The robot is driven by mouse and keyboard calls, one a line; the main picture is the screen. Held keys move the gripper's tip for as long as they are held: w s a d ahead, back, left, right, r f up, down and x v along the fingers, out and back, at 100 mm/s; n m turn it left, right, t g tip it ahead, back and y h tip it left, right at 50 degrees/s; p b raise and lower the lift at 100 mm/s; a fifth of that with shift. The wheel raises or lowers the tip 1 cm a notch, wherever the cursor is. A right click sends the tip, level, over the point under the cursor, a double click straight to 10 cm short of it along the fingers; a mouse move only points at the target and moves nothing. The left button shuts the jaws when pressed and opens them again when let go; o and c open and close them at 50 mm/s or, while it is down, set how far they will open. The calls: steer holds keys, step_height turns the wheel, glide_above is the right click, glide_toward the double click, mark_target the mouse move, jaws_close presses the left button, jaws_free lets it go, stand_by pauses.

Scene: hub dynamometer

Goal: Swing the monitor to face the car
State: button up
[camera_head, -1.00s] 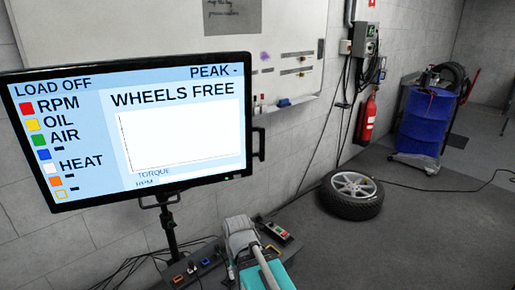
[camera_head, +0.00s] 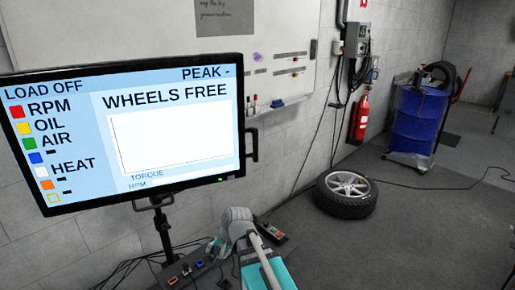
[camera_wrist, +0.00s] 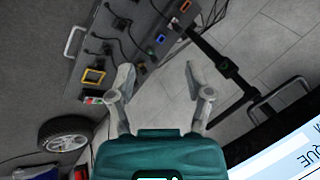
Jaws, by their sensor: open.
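The monitor (camera_head: 130,130) is a large black-framed screen on a stand at the left of the head view, showing "LOAD OFF" and "WHEELS FREE". A black handle (camera_head: 252,143) sticks out from its right edge. Part of the screen (camera_wrist: 295,155) and a bar handle (camera_wrist: 279,96) show at the lower right of the wrist view. My gripper (camera_wrist: 160,84) is open and empty, its two fingers apart over the floor, left of the monitor handle in that view. In the head view my arm is below and right of the monitor. No car is in view.
A loose wheel (camera_head: 346,194) lies on the floor to the right. Cables and a power box (camera_head: 187,268) lie beneath the monitor. Open floor is at the lower right.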

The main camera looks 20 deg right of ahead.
steer(key=w+d+r+m+t+y, duration=0.25)
steer(key=w+r+m+t, duration=0.2)
steer(key=w+m, duration=0.35)
steer(key=m+t+h, duration=0.7)
steer(key=m+t, duration=0.3)
steer(key=m, duration=1.3)
glide_toward(256, 148)
steer(key=s, duration=0.3)
steer(key=shift+w+d+f, duration=0.15)
steer(key=shift+w, duration=0.1)
steer(key=shift+w, duration=0.15)
steer(key=w, duration=1.3)
steer(key=shift+w+d, duration=0.2)
steer(key=shift+w, duration=0.1)
jaws_close()
